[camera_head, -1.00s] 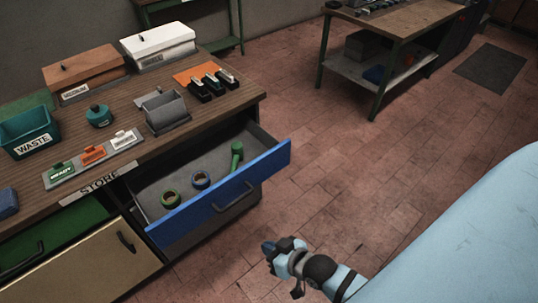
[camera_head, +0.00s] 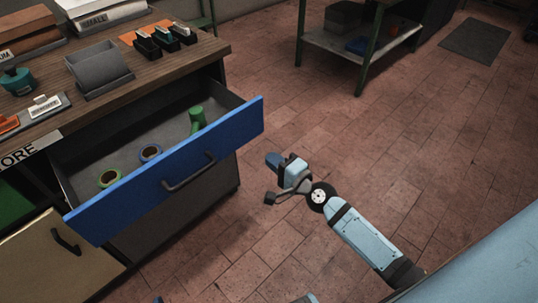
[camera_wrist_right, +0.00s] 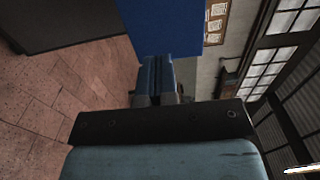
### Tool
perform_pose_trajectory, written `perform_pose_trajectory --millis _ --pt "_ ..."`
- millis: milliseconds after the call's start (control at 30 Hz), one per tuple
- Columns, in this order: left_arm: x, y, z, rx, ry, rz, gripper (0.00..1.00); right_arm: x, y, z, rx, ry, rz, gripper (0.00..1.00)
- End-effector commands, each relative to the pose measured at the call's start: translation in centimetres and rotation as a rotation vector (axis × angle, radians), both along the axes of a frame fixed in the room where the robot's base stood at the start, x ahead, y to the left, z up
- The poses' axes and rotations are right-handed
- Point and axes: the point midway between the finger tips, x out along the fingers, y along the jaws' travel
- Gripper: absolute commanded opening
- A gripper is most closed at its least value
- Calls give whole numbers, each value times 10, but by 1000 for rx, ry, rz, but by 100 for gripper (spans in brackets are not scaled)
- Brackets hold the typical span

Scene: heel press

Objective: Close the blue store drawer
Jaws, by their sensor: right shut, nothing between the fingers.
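The blue store drawer (camera_head: 170,181) is pulled well out of the bench in the head view, with its dark handle (camera_head: 190,172) on the front. Its inside is visible. My right gripper (camera_head: 273,161) is shut and empty, in front of the drawer and to the right of its right end, with a gap showing in the head view. In the right wrist view, the shut fingers (camera_wrist_right: 154,78) point toward the blue drawer front (camera_wrist_right: 160,28); whether they touch it cannot be told there. My left gripper is not clearly visible.
The drawer holds a green roll (camera_head: 108,179), a blue roll (camera_head: 150,153) and a green object (camera_head: 196,120). A grey holder (camera_head: 98,70) and black trays (camera_head: 165,41) stand on the bench top. A tan door (camera_head: 60,262) is below left. The tiled floor around my right arm is clear.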

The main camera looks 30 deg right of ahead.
Motion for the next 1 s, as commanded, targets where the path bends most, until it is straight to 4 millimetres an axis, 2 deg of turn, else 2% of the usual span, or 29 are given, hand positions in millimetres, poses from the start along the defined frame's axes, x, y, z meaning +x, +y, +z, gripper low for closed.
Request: perform_pose_trajectory --millis 300,500,700,1000 --pt "-1 3 -4 8 8 4 100 65 22 2 0 -2 0 0" --pt "0 4 -7 9 9 5 100 98 33 1 -1 -1 0 0" --pt "0 3 -6 5 5 4 100 115 38 0 -3 0 1 0" --pt "1 1 -2 2 0 1 100 117 39 0 -3 0 1 0"
